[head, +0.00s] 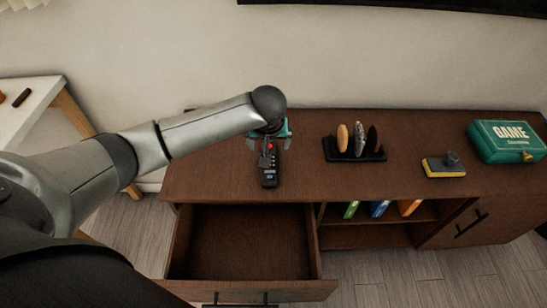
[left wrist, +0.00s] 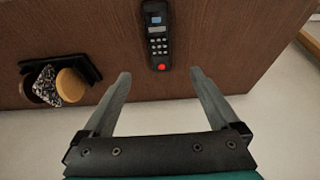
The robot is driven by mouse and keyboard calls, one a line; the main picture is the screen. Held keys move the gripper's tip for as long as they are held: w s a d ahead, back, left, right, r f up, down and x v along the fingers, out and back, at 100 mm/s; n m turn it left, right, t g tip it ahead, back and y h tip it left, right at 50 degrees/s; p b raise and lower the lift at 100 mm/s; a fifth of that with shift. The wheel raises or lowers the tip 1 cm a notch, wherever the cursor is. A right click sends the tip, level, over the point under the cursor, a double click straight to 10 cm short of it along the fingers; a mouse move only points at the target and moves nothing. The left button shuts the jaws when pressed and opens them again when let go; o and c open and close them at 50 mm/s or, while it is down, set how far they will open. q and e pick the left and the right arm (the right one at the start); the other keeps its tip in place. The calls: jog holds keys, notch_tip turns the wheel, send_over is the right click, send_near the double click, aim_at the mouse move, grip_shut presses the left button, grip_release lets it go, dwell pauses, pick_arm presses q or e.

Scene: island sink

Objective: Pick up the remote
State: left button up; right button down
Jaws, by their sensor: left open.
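A black remote (head: 270,176) with a screen, keypad and one red button lies on top of the brown wooden cabinet (head: 220,180), near its front edge. My left gripper (head: 268,143) is over the cabinet top at the remote's far end and partly covers it. In the left wrist view, the remote (left wrist: 157,35) lies just ahead of my left gripper (left wrist: 160,74). The fingers are open and empty, and the red-button end is roughly centred between the fingertips. The height gap to the remote is hard to tell. My right gripper is not in view.
An open, empty drawer (head: 320,265) juts out below the remote. A black stand (head: 355,156) with oval pieces is to the right. A yellow-and-grey block (head: 444,166) and a green game box (head: 505,142) are farther right. The wall is close behind.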

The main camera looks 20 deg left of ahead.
aim_at(270, 175)
pick_arm(q)
jog(key=b+x, duration=0.3)
jog(key=x, duration=0.3)
jog(key=shift+f, duration=0.45)
jog(key=shift+b+x, duration=0.4)
jog(key=shift+x, duration=0.45)
jog(key=shift+b+x, duration=0.75)
jog(key=shift+x, duration=0.25)
jog(key=shift+b+x, duration=0.75)
jog(key=shift+x, duration=0.25)
jog(key=shift+w+f+b, duration=0.15)
jog(key=shift+f+b, duration=0.15)
jog(key=shift+f, duration=0.3)
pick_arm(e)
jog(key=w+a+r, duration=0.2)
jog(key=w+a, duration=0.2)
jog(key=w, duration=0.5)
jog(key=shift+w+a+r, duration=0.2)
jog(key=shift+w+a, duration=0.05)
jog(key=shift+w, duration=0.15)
pick_arm(q)
grip_shut()
